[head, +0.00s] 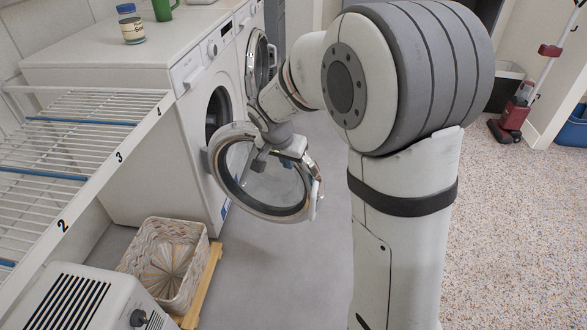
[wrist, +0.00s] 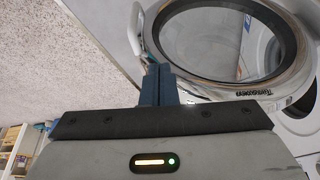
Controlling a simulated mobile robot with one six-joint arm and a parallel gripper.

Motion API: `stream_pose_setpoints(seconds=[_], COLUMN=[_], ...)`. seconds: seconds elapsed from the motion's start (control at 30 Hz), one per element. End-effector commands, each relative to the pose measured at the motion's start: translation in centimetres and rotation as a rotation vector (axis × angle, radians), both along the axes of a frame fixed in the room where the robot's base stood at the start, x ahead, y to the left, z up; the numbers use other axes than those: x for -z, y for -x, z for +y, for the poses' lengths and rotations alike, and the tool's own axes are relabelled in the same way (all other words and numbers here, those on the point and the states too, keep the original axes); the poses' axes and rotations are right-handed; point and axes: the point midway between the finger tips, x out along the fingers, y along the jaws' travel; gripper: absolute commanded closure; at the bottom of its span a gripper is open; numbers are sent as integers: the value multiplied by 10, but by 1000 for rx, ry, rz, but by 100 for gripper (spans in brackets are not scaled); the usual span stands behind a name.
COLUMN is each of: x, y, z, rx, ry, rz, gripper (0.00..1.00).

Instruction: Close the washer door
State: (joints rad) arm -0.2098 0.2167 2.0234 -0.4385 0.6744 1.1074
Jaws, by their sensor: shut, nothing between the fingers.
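The washer door (head: 262,211) is a round pale ring with a clear window. In the head view it stands swung wide open from the front of the white washer (head: 203,180), whose dark round opening (head: 216,110) shows behind it. My gripper (head: 259,164) is at the door's upper part, overlapping the window in this view. In the wrist view the fingers (wrist: 160,84) are shut together and empty, close beside the door's rim (wrist: 268,88) near its pale handle (wrist: 138,32). I cannot tell whether they touch it.
A second front loader's round door (head: 257,62) stands open behind. A wire shelf (head: 75,150) is at left, with a woven basket (head: 166,255) and a white heater-like unit (head: 78,300) below. A jar (head: 131,24) stands on the washer. The grey floor (head: 285,270) before the door is clear.

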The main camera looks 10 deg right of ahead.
Motion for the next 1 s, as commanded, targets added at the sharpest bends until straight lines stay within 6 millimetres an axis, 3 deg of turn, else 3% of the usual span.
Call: stream_pose_setpoints(seconds=[0.43,0.7,1.0], x=[88,84,83], y=[-27,-56,-61], z=[-19,-37,-40], rx=[0,-1,-3], ry=[0,0,0], rz=[4,0,1], gripper=[100,100,100])
